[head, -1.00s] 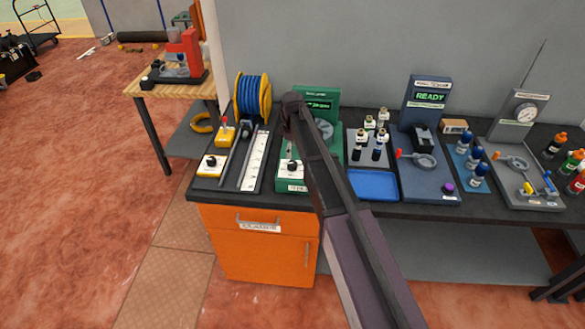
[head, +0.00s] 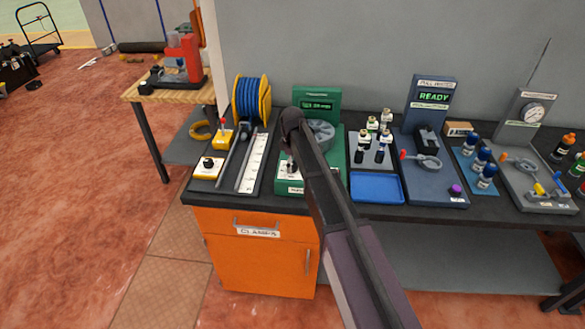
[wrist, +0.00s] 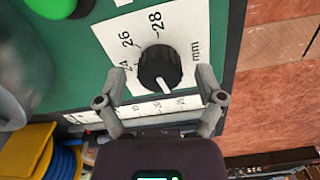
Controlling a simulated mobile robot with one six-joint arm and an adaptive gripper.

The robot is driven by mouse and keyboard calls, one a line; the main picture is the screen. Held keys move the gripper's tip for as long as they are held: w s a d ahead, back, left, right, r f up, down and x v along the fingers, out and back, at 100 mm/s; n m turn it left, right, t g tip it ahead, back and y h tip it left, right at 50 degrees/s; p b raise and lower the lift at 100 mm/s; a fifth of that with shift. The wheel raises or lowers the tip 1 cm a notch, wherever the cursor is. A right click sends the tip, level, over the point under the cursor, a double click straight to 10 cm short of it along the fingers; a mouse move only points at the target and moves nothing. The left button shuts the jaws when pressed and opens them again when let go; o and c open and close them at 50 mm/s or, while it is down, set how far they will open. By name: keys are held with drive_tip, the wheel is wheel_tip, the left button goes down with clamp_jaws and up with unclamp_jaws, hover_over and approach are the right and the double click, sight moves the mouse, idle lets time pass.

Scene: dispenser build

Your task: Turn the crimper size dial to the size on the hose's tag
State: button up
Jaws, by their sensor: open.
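The crimper size dial is a black round knob (wrist: 160,68) on a white scale plate in the wrist view. Its white pointer mark faces the bottom of that view, slightly right, away from the printed 26 and 28. My gripper (wrist: 163,76) is open, with one finger on each side of the knob; I cannot tell whether they touch it. The green crimper (head: 316,97) stands on the bench in the head view, partly behind my arm, which hides the gripper there. Blue hose (head: 251,98) is wound on a yellow reel. I cannot make out a hose tag.
The dark bench (head: 232,197) sits above an orange drawer cabinet (head: 262,262). Right of the crimper are a blue tray (head: 376,187), several small bottles and a blue READY station (head: 432,172). A bright green part (wrist: 52,6) and grey cylinder edge the wrist view.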

drive_tip(key=shift+f, duration=0.1)
idle(0.3)
drive_tip(key=c, duration=1.1)
drive_tip(key=shift+c, duration=0.2)
drive_tip(key=shift+m, duration=0.4)
drive_tip(key=m, duration=0.4)
drive_tip(key=shift+s, duration=0.1)
drive_tip(key=m, duration=0.4)
drive_tip(key=shift+m, duration=0.3)
drive_tip(key=m, duration=1)
drive_tip(key=shift+m, duration=0.3)
